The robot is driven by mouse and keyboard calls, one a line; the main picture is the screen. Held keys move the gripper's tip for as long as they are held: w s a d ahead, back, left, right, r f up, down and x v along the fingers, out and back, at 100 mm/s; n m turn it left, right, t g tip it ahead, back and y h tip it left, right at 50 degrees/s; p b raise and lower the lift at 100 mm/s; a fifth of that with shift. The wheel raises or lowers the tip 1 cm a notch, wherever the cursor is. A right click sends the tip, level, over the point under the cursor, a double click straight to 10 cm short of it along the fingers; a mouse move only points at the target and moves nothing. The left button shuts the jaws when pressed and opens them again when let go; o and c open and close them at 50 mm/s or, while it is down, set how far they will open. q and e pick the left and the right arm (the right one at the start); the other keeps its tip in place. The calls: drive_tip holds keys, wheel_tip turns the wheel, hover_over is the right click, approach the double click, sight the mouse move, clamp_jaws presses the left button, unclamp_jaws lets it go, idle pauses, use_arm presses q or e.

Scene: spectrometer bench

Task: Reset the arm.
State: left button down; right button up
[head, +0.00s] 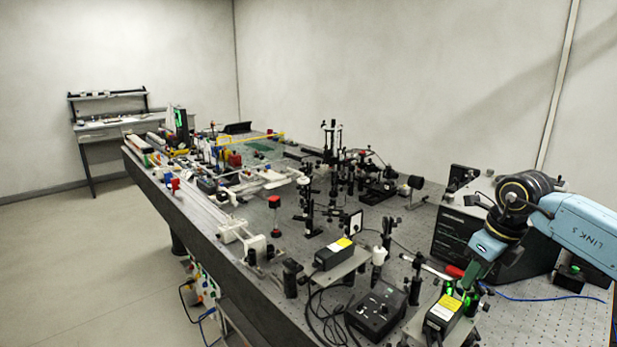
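My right arm, light blue with black joints, comes in from the right edge and bends down over the near right part of the optical bench (560,325). My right gripper (461,294) is low at the end of this arm, just behind a black box with a yellow label (443,312). Bright green patches show around its fingertips. The fingers are small and partly lost among the parts there, so I cannot tell whether they are open, or whether they touch the box. My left arm and gripper are out of view.
Crowded optics posts (330,155) stand along the bench. A black control box (377,311) and a second yellow-labelled box (334,254) are left of the gripper. A large black instrument (455,232) stands behind my wrist. Cables lie nearby. The floor at left is clear.

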drive_tip(key=x, duration=0.4)
drive_tip(key=shift+f, duration=0.2)
drive_tip(key=shift+d+f, duration=0.1)
drive_tip(key=shift+f, duration=0.05)
drive_tip(key=shift+s+t+b, duration=0.1)
drive_tip(key=shift+t+b, duration=0.2)
drive_tip(key=shift+t, duration=0.1)
drive_tip(key=shift+r, duration=0.2)
